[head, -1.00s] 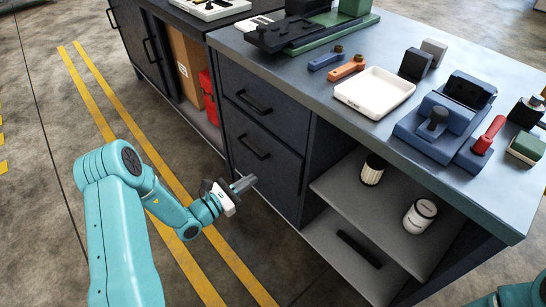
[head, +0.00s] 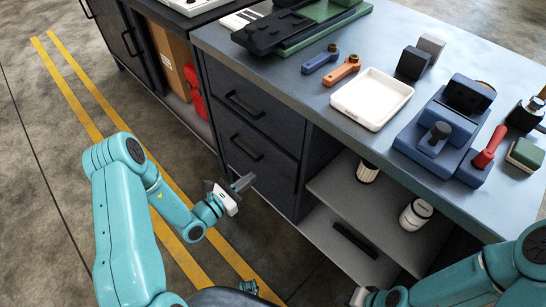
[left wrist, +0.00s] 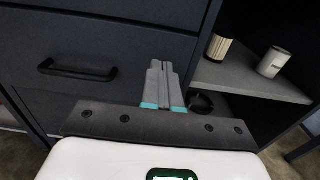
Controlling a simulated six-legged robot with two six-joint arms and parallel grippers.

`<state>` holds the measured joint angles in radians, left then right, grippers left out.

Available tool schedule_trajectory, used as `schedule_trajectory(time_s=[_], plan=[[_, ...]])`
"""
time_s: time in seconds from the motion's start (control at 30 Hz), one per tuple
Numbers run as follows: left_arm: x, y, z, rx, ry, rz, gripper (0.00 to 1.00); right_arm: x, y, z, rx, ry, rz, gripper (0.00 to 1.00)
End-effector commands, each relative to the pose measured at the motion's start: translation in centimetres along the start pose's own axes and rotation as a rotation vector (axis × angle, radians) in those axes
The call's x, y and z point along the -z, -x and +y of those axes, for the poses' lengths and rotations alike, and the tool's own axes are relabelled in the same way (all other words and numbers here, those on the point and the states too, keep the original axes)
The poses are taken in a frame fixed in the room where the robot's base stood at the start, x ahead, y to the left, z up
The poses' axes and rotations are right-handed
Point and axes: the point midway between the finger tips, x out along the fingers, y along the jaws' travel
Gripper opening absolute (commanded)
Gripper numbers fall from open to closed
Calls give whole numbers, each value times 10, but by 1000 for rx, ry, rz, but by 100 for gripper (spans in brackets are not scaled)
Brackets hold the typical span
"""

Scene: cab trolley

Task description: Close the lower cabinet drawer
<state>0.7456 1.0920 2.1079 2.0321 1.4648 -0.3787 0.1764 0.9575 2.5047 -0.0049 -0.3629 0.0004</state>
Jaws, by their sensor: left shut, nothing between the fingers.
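The lower cabinet drawer (head: 262,172) is a dark blue-grey front with a black bar handle (head: 247,147), below the upper drawer (head: 250,102). It looks about flush with the upper front; a small gap cannot be judged. My left gripper (head: 243,182) is shut and empty, just in front of the lower drawer. In the left wrist view its fingers (left wrist: 160,66) point at the dark front, right of the handle (left wrist: 77,70); contact cannot be told. My right gripper (head: 366,297) shows only partly at the bottom edge, its jaws unclear.
Right of the drawers are open shelves with a striped canister (head: 367,172) and a white jar (head: 416,214). A black bar (head: 354,240) lies on the lower level. The worktop holds a white tray (head: 372,98) and tools. Floor left of the cabinet is clear.

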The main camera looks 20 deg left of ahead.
Motion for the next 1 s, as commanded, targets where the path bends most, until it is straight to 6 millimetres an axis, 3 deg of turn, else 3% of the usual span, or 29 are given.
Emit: schedule_trajectory(time_s=[0.3,0.5,1.0], plan=[[0,-71,-2,4,-2,-2,0,0,-5,2,0,0,0,39],[0,-100,0,2,0,-2,0,0,-8,3,0,0,0,39],[0,-109,3,1,1,0,0,0,-8,3,0,1,0,39]])
